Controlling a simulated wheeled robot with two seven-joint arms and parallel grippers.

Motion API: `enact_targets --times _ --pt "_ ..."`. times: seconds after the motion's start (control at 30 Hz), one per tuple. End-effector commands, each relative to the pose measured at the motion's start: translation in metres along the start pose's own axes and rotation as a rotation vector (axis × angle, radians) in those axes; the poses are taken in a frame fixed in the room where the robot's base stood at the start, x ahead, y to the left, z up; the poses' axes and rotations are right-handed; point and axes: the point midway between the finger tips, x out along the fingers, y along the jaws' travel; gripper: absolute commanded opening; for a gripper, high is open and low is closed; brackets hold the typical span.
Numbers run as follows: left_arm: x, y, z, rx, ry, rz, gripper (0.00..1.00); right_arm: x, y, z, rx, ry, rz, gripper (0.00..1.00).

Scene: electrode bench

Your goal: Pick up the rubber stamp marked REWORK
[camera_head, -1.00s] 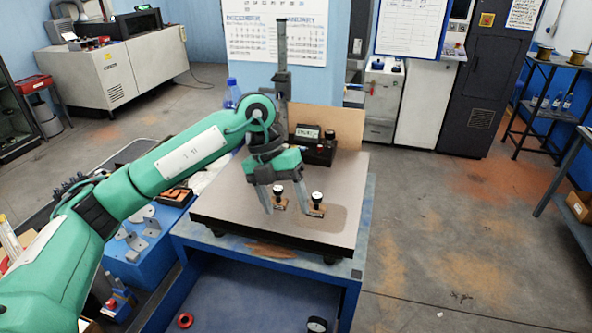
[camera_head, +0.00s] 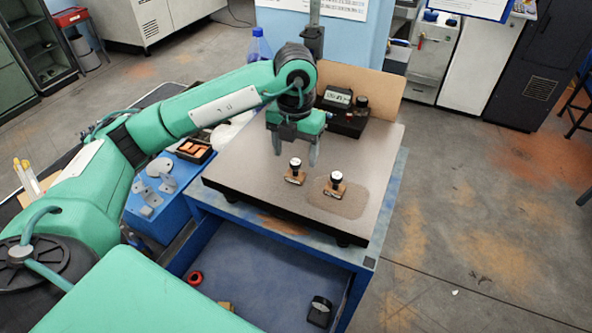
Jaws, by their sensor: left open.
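Two small stamps with dark round knobs, white top dots and brown bases stand upright on the grey-brown bench plate (camera_head: 240,165). The left stamp (camera_head: 295,172) is on bare plate. The right stamp (camera_head: 336,186) is on a darker brown patch. Their markings are too small to read, so I cannot tell which says REWORK. My left gripper (camera_head: 295,157) is open and empty, pointing down, with its fingertips just behind or above the left stamp in the picture. It appears apart from both stamps. My right gripper is not in view.
A dark device with a display (camera_head: 347,120) stands at the back of the plate before a brown board (camera_head: 370,88). A blue bottle (camera_head: 259,46) is behind my arm. The open blue drawer (camera_head: 255,270) below holds a few small items. The plate's front left is clear.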

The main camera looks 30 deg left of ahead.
Motion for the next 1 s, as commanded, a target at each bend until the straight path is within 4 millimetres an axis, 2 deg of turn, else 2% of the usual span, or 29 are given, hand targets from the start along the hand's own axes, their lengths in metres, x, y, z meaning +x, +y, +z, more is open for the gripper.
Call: enact_targets --times 0.23,0.33,0.5,0.63,0.9,0.93,1.0 --pt "0.015 0.0 0.0 0.001 0.0 0.0 0.67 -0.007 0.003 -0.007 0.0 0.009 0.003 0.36" --pt "0.023 0.001 0.001 0.0 0.003 0.0 0.67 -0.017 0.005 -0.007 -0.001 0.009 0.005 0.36" --pt "0.044 0.002 0.004 0.001 0.003 0.001 0.67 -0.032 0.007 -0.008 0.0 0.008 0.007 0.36" --pt "0.06 0.001 0.005 0.0 0.002 -0.001 0.67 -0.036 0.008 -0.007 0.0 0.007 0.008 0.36" --pt "0.066 0.001 0.005 0.001 -0.001 0.0 0.67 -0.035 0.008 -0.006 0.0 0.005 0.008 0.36" --pt "0.066 0.001 0.005 0.001 -0.001 0.0 0.65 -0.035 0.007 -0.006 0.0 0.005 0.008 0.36" --pt "0.066 0.001 0.005 0.001 -0.001 0.0 0.52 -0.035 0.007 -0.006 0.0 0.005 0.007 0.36"
